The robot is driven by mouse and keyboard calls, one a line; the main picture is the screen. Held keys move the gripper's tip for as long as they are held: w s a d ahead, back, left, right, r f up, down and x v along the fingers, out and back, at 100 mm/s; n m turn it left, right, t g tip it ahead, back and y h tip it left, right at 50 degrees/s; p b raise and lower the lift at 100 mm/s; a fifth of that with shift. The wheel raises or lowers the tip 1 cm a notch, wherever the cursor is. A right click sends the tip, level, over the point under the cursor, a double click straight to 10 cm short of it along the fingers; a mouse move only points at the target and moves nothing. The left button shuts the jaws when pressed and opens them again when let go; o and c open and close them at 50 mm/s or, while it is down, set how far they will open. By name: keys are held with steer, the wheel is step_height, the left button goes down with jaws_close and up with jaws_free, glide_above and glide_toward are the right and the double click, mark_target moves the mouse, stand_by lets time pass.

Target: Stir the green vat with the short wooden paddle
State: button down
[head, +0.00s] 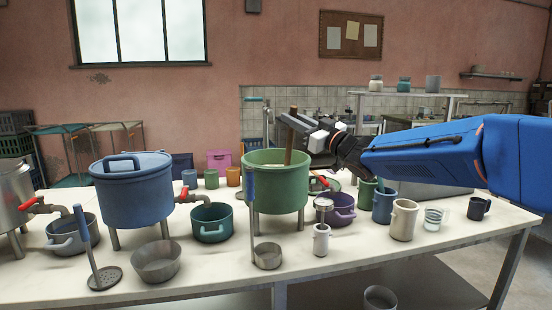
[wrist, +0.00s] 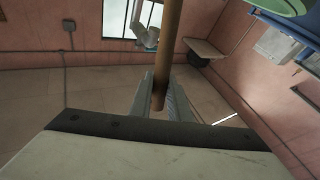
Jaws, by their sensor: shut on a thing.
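The green vat (head: 275,193) stands on legs on the table, in the middle of the head view, with its top open. My gripper (head: 291,124) is above the vat, shut on the short wooden paddle (head: 289,155). The paddle is slightly tilted, its top just above the fingers and its lower part going down inside the vat's rim. Its lower end is hidden by the vat. In the wrist view the paddle's round brown shaft (wrist: 171,38) runs between the two grey fingers (wrist: 160,92).
A lidded blue vat (head: 147,200) stands to the left. A blue-handled ladle (head: 267,257) is in front of the green vat. A skimmer (head: 104,278), metal bowl (head: 157,263), purple pot (head: 341,212) and cream mug (head: 403,222) are also on the table (head: 215,285).

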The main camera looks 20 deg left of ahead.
steer(key=s+d+r, duration=0.1)
steer(key=s+r, duration=0.1)
steer(key=r, duration=0.4)
steer(key=s+d+r, duration=0.1)
steer(key=s+r, duration=0.1)
steer(key=r, duration=0.5)
steer(key=shift+d, duration=0.25)
stand_by(0.5)
